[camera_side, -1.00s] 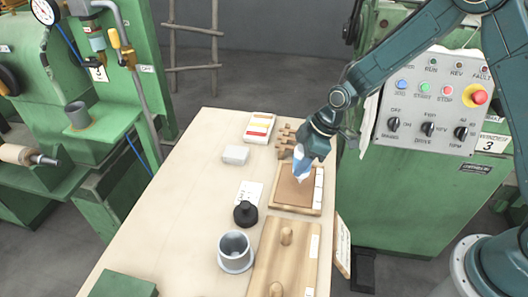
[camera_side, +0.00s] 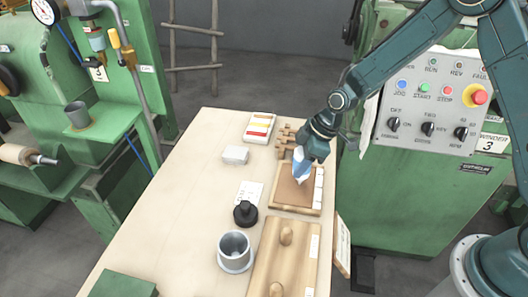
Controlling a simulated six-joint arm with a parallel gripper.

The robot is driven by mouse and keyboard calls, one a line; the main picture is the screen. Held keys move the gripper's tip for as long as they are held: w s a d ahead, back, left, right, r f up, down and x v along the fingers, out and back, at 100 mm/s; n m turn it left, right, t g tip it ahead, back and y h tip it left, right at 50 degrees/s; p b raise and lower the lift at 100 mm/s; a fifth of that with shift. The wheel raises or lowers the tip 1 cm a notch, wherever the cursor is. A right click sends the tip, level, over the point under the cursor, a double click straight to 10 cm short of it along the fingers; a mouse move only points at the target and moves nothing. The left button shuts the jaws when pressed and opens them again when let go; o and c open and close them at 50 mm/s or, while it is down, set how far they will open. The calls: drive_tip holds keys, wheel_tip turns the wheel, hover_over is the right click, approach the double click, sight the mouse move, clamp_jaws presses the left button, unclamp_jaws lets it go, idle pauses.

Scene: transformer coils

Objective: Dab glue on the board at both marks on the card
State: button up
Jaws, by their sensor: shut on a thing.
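My gripper (camera_side: 314,150) is shut on a blue and white glue bottle (camera_side: 301,168). The bottle points nozzle down over the brown board (camera_side: 288,190), which lies in a wooden tray (camera_side: 296,209) with white pieces along its right side. I cannot tell whether the nozzle touches the board, and no glue dab is clear at this size. A white card (camera_side: 249,193) with small print lies on the table left of the tray; its marks are too small to read.
A black round-knobbed object (camera_side: 245,214) stands by the card, with a grey cup (camera_side: 235,250) in front. A wooden board with knobs (camera_side: 285,260) lies nearby. A white block (camera_side: 235,155), a striped card (camera_side: 260,127) and wooden pegs (camera_side: 287,135) are behind.

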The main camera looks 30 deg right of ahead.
sight(299, 150)
idle(0.4)
drive_tip(key=shift+r, duration=2.5)
